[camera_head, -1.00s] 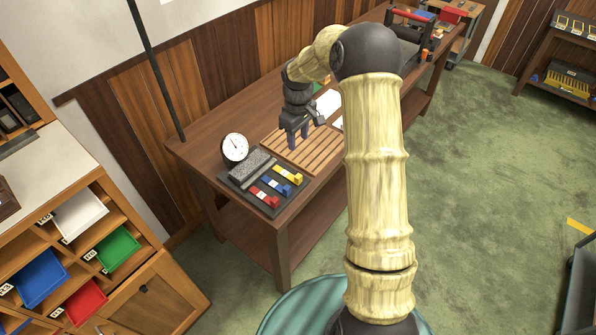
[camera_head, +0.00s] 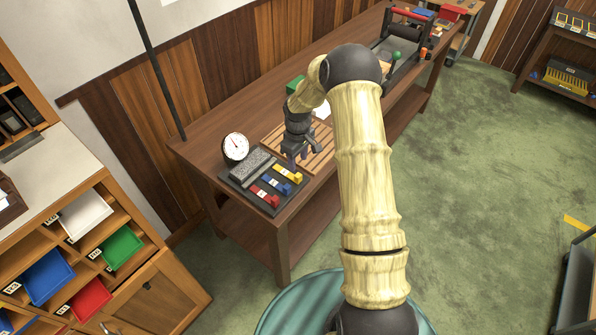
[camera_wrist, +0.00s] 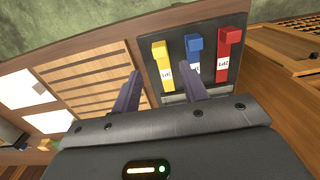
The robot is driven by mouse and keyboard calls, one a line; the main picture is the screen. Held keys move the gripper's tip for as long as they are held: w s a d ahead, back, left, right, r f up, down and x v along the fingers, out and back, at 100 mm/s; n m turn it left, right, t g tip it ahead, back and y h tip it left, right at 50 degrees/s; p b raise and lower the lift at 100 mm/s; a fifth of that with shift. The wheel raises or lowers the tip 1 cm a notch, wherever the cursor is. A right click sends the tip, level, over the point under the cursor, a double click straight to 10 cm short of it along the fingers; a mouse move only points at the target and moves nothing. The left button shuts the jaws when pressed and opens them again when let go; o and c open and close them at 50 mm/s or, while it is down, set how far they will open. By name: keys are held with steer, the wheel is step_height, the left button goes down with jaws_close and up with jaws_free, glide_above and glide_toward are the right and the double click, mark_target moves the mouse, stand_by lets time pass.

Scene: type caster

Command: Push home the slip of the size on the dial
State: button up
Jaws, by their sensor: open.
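A round white dial (camera_head: 235,147) with a dark needle stands at the table's left end; its reading is too small to tell. A dark tray (camera_head: 236,183) in front of it holds a yellow slip (camera_head: 288,174), a blue slip (camera_head: 276,185) and a red slip (camera_head: 264,196), side by side. In the wrist view the yellow slip (camera_wrist: 162,60), blue slip (camera_wrist: 194,52) and red slip (camera_wrist: 229,55) carry white labels, not clearly legible. My gripper (camera_head: 294,161) is open and empty, close to the yellow slip. In the wrist view the yellow slip appears between the fingers (camera_wrist: 161,82).
A grey rough block (camera_head: 250,165) lies behind the slips on the tray. A slatted wooden board (camera_head: 318,155) lies right of it, partly behind my gripper. A press-like frame (camera_head: 400,65) stands at the table's far end. Shelves with coloured bins (camera_head: 90,298) stand left.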

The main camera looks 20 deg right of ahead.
mark_target(298, 175)
step_height(298, 175, down, 7)
steer(key=shift+f+p, duration=0.15)
steer(key=shift+p, duration=0.85)
steer(key=shift+d+f, duration=0.1)
steer(key=shift+f, duration=0.15)
jaws_close()
